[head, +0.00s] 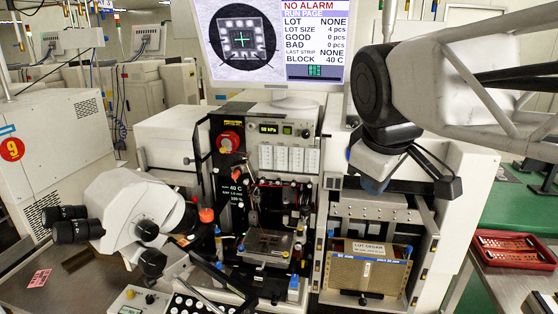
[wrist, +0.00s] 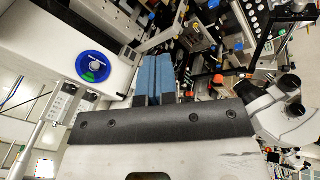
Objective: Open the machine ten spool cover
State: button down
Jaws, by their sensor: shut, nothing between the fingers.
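My gripper (wrist: 152,78) shows in the wrist view with its two blue fingers together and nothing between them. In the head view my gripper (head: 373,184) hangs over the right side of the wire bonder (head: 262,170). A round blue disc (wrist: 97,66) with a silver centre piece and a green patch is on a white housing (wrist: 60,35), left of the fingers and apart from them. It may be the spool cover, but I cannot confirm this. I cannot pick out the disc in the head view, where my arm covers part of the machine's upper right.
A monitor (head: 280,42) stands above the machine. A white microscope (head: 135,210) is at its front left. A wire-filled magazine (head: 366,272) sits at the lower right. A red tray (head: 516,247) lies on the right-hand bench. A metal post (wrist: 50,125) stands left of my gripper.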

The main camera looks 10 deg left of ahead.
jog(key=s+d+f+m, duration=0.6)
jog(key=d+f, duration=0.1)
jog(key=d, duration=0.1)
jog(key=n+g+y, duration=1.2)
jog(key=n+y, duration=0.5)
send_near(197, 164)
jog(key=shift+w+v, duration=0.2)
jog(key=shift+v, duration=1)
jog(key=shift+a+r, duration=0.15)
jog(key=shift+a, duration=0.05)
jog(key=shift+f+x, duration=0.1)
jog(key=shift+x, duration=2.35)
jog(key=shift+f+x, duration=0.15)
jog(key=shift+x, duration=2.25)
